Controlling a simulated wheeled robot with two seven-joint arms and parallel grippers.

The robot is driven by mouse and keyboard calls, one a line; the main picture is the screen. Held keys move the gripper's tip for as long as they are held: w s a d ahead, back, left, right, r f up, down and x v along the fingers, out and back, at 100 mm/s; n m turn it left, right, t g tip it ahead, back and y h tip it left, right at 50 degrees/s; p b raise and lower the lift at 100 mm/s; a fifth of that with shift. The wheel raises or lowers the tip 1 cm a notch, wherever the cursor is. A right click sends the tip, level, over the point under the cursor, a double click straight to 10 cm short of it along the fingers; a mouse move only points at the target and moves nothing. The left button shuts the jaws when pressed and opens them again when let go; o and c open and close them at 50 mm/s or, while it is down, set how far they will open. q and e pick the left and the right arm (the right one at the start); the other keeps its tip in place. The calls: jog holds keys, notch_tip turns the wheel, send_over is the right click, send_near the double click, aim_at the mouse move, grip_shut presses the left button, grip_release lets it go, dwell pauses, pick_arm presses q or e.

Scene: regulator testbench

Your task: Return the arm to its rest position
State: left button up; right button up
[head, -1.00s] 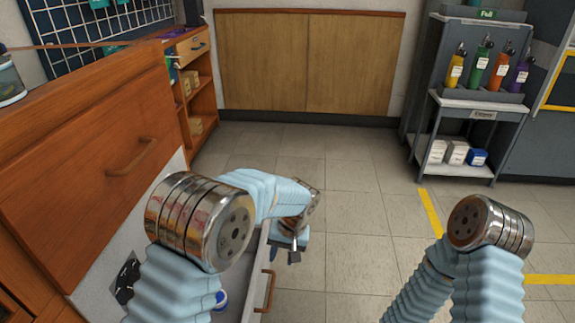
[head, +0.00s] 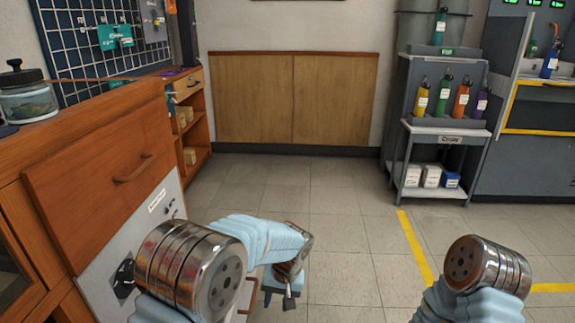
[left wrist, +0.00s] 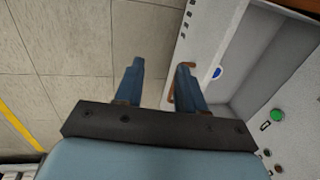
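My left arm (head: 262,235), in a pale blue sleeve with metal joints, reaches forward at the lower middle of the head view. My left gripper (head: 281,296) points down over the floor, just right of the grey bench front. In the left wrist view my left gripper (left wrist: 160,82) has its two blue fingers apart with nothing between them. My right arm (head: 485,275) shows only partly at the lower right; its gripper is out of frame.
An open drawer (left wrist: 237,42) beside the left gripper holds a small blue and white thing (left wrist: 216,73). A wooden cabinet (head: 100,165) stands at left. A grey cart (head: 437,135) with coloured bottles stands at the back right. The tiled floor (head: 330,200) between is clear.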

pick_arm(q)
jog(key=s+a+f+g+h+p, duration=0.1)
jog(key=s+a+f+h+p, duration=0.4)
jog(key=s+f, duration=0.4)
jog(key=s+a+f+n+p, duration=0.1)
jog(key=s+a+p, duration=0.1)
jog(key=s, duration=0.4)
jog(key=s+a+f+n+t+h+p, duration=0.1)
jog(key=s+a, duration=0.1)
jog(key=s, duration=0.3)
jog(key=shift+s+n+t+p, duration=0.3)
jog(key=shift+s+n+p, duration=0.1)
